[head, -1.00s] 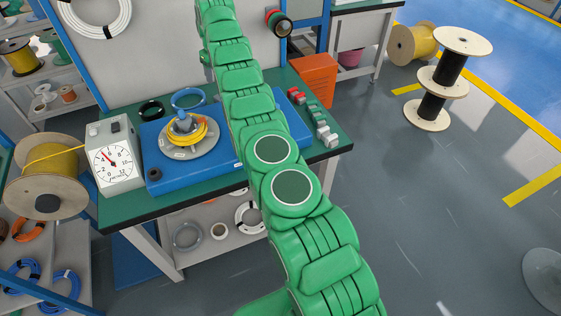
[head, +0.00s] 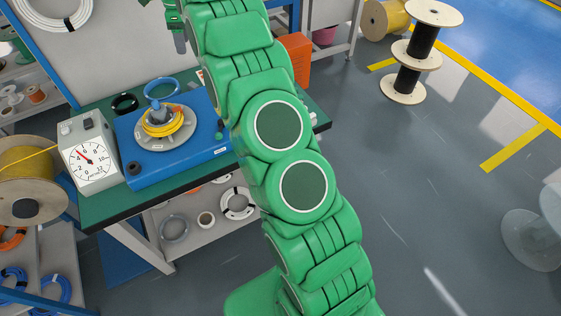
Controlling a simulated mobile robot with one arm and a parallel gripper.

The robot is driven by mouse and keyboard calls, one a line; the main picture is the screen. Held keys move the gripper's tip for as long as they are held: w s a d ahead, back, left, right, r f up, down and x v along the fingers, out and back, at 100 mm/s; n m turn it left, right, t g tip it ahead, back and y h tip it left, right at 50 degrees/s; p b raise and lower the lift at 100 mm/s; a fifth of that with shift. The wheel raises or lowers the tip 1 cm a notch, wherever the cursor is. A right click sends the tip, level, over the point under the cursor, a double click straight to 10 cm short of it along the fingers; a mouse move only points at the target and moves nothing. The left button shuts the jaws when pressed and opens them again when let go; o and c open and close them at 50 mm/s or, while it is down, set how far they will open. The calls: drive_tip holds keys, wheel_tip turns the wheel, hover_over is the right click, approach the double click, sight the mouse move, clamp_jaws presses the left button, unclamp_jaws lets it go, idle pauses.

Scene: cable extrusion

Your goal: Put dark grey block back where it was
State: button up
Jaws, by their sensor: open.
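A small dark block (head: 87,124) sits on top of the grey dial box (head: 92,163) at the left end of the green bench; it may be the dark grey block, but its shade is hard to tell. What looks like my gripper (head: 178,38) shows in part at the top edge, left of my green arm, in front of the pale back panel. It is open, well above the bench and apart from the dark block. Part of the gripper is cut off by the frame. My arm hides the right part of the bench.
A blue base (head: 190,160) carries a disc with a yellow cable coil (head: 163,121). A cable reel (head: 25,190) stands left.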

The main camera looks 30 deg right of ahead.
drive_tip(key=s+r+n, duration=0.3)
drive_tip(key=s+n, duration=0.1)
drive_tip(key=s, duration=0.5)
drive_tip(key=s+r+n+g, duration=0.1)
drive_tip(key=s+r+n, duration=0.25)
drive_tip(key=s, duration=0.55)
drive_tip(key=s+r+n, duration=0.3)
drive_tip(key=s+n, duration=0.1)
drive_tip(key=s, duration=0.5)
drive_tip(key=s+f+n, duration=0.2)
drive_tip(key=s+n, duration=0.1)
drive_tip(key=s, duration=0.8)
drive_tip(key=s+f+n, duration=0.2)
drive_tip(key=s+n, duration=0.2)
drive_tip(key=s, duration=0.7)
drive_tip(key=s+f+n+g+h, duration=0.1)
drive_tip(key=s+n, duration=0.3)
drive_tip(key=s, duration=0.7)
drive_tip(key=shift+d+f, duration=0.4)
drive_tip(key=shift+f, duration=0.35)
